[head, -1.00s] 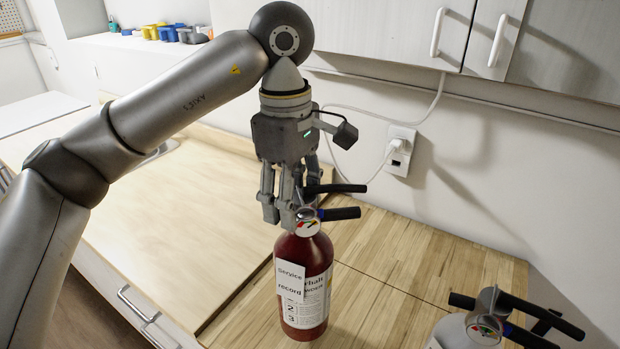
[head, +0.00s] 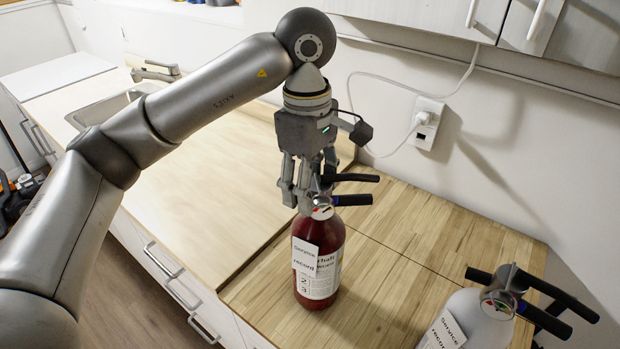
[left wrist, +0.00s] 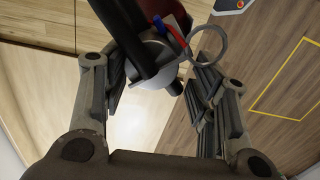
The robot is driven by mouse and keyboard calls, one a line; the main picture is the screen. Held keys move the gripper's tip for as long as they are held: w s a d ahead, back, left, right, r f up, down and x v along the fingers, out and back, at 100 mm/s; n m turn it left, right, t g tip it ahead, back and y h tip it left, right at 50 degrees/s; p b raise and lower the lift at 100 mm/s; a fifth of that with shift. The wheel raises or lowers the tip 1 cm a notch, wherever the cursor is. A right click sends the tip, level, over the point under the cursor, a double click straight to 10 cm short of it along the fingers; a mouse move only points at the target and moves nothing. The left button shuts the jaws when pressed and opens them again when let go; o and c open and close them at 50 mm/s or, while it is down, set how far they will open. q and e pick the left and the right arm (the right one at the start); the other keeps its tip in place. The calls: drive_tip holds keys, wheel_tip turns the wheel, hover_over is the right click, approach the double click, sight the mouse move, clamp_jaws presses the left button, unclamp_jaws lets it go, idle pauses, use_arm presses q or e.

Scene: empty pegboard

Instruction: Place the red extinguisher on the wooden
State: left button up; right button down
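The red extinguisher (head: 318,262), with a white service-record label, stands upright on the light wooden counter (head: 400,215). My left gripper (head: 302,207) points down over its top, at the valve and black handles (head: 350,189). In the left wrist view, the left gripper's fingers (left wrist: 158,92) are spread, one on each side of the black handle (left wrist: 130,40) and silver valve. A gap shows beside the right finger. The pin ring (left wrist: 209,43) is near that finger. Exact contact cannot be told. My right gripper is not in view.
A grey-white extinguisher (head: 465,318) with black handles stands at the lower right. A wall outlet (head: 423,125) with a cord is behind. A sink (head: 112,105) lies at the far left. The pale board (head: 205,215) left of the red extinguisher is clear.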

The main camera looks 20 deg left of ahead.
use_arm(q)
drive_tip(key=o, duration=0.4)
drive_tip(key=shift+s, duration=0.1)
drive_tip(key=shift+r, duration=0.1)
drive_tip(key=shift+r, duration=0.2)
drive_tip(key=r, duration=1.1)
drive_tip(key=shift+w+a+r+b, duration=0.15)
drive_tip(key=shift+w+r+b, duration=0.1)
drive_tip(key=shift+b, duration=0.15)
drive_tip(key=shift+s, duration=0.1)
